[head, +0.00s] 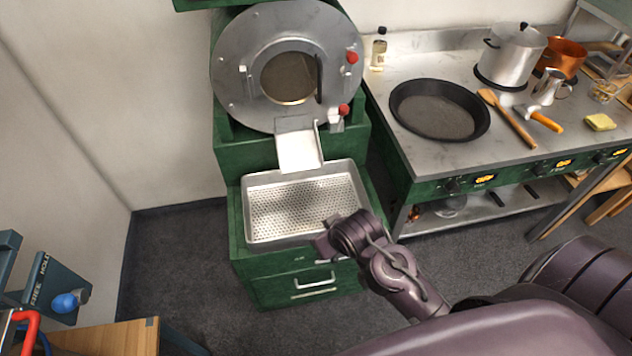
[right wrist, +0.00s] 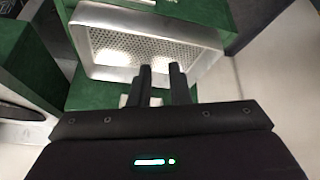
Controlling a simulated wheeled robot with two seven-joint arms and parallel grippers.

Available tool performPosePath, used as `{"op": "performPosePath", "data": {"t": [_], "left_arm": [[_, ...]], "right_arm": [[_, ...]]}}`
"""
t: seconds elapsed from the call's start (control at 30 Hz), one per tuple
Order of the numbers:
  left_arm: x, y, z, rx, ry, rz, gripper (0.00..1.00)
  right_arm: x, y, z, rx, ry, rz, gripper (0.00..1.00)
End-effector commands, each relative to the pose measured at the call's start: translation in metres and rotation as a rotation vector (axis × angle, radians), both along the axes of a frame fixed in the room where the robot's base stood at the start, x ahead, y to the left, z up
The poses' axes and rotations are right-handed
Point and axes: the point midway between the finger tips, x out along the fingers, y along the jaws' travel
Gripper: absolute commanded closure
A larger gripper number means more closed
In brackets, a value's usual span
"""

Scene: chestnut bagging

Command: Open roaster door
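The green roaster (head: 240,152) stands at the back with a round grey metal front (head: 238,98). A small dark window (head: 288,78) sits in its middle, with a dark handle-like bar (head: 319,78) beside it. The front looks closed. Red knobs sit at its right edge, one upper (head: 351,57) and one lower (head: 344,110). My right gripper (head: 322,245) is near the front right of the tray, well below the door. In the right wrist view its fingers (right wrist: 161,72) are slightly apart with nothing between them. My left gripper is out of view.
A metal chute (head: 298,150) slopes from the roaster to an empty perforated tray (head: 262,238), also in the right wrist view (right wrist: 90,52). A steel counter (head: 455,160) with a black pan (head: 440,108) stands on the right. Floor is clear left of the roaster.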

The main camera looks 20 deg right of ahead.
Motion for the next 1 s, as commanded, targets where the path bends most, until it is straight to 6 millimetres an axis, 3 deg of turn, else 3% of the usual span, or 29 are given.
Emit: {"op": "performPosePath", "data": {"t": [0.2,0.27,0.33,0.47,0.6,0.67,0.8,0.9,1.0], "left_arm": [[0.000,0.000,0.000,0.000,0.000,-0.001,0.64],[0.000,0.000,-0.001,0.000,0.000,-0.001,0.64],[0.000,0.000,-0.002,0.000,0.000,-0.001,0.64],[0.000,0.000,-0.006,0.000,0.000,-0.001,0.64],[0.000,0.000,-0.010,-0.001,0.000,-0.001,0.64],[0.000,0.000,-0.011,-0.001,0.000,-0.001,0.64],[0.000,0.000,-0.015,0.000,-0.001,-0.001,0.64],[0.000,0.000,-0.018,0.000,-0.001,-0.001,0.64],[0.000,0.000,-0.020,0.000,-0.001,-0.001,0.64]], "right_arm": [[0.000,0.000,-0.003,0.000,0.002,0.000,0.83],[0.000,-0.001,-0.013,-0.001,0.010,0.000,0.83],[-0.001,-0.002,-0.037,-0.006,0.029,0.002,0.83],[-0.011,-0.006,-0.115,-0.015,0.088,0.011,0.83],[-0.042,-0.011,-0.212,-0.022,0.159,0.026,0.83],[-0.062,-0.013,-0.251,-0.025,0.190,0.035,0.83],[-0.124,-0.018,-0.332,-0.027,0.264,0.055,0.83],[-0.175,-0.021,-0.378,-0.026,0.314,0.070,0.83],[-0.225,-0.024,-0.410,-0.024,0.357,0.083,0.83]]}}
